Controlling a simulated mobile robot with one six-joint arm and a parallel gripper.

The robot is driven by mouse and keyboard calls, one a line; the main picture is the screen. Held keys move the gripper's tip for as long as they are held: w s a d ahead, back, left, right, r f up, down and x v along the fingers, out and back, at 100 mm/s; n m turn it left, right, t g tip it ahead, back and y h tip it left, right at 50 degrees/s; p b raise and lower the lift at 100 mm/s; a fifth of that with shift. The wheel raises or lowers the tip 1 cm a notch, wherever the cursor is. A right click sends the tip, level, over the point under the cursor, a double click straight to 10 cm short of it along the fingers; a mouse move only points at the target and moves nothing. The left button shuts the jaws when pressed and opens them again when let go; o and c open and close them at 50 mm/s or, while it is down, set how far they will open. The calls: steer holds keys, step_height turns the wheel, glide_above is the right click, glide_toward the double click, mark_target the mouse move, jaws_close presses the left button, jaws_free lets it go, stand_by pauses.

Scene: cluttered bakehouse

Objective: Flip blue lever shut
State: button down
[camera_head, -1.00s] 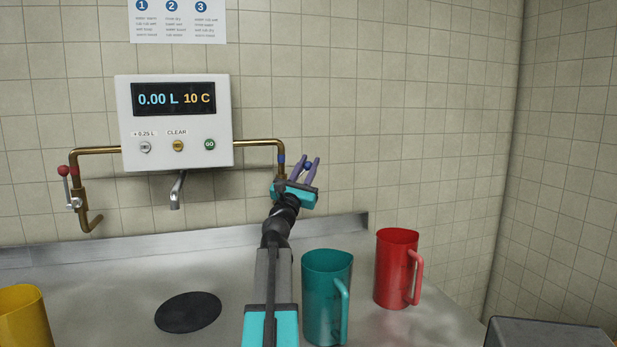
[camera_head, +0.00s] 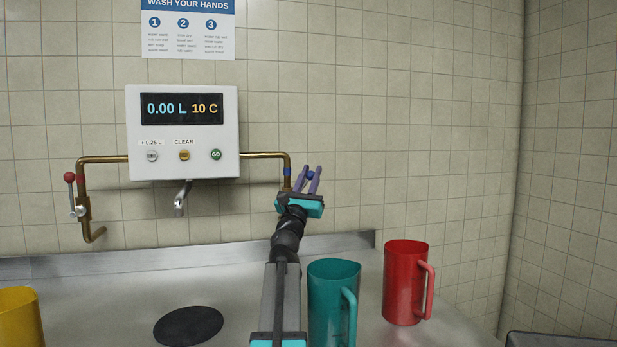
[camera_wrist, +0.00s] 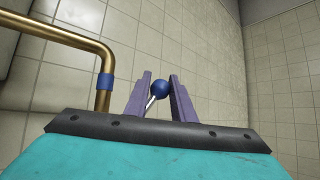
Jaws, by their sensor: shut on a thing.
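The blue lever is a blue ball knob (camera_head: 309,175) on a short metal rod, at the right-hand brass pipe (camera_head: 289,167) with a blue band. In the wrist view the knob (camera_wrist: 160,87) sits between the two purple fingers, with its rod slanting down to the left. My gripper (camera_head: 311,173) is shut on the knob, to the right of the pipe; it also shows in the wrist view (camera_wrist: 160,90). The gripper body hides the lever's base and the valve in the head view.
A white dispenser panel (camera_head: 183,165) reads 0.00 L and 10 C, with a spout (camera_head: 181,199) below. A red-knobbed lever (camera_head: 70,178) is on the left pipe. Teal (camera_head: 330,300), red (camera_head: 403,285) and yellow (camera_head: 18,318) jugs stand on the metal counter (camera_head: 90,285) with a black disc (camera_head: 188,326).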

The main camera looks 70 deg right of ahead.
steer(key=shift+w+f, duration=0.1)
steer(key=shift+f, duration=0.15)
steer(key=c, duration=1.5)
jaws_free()
steer(key=shift+d, duration=0.15)
steer(key=shift+c, duration=0.2)
steer(key=shift+r, duration=0.1)
steer(key=shift+a, duration=0.2)
steer(key=a+f, duration=0.3)
steer(key=a, duration=1.2)
steer(key=shift+w+a+p, duration=0.2)
steer(key=shift+a+p, duration=0.2)
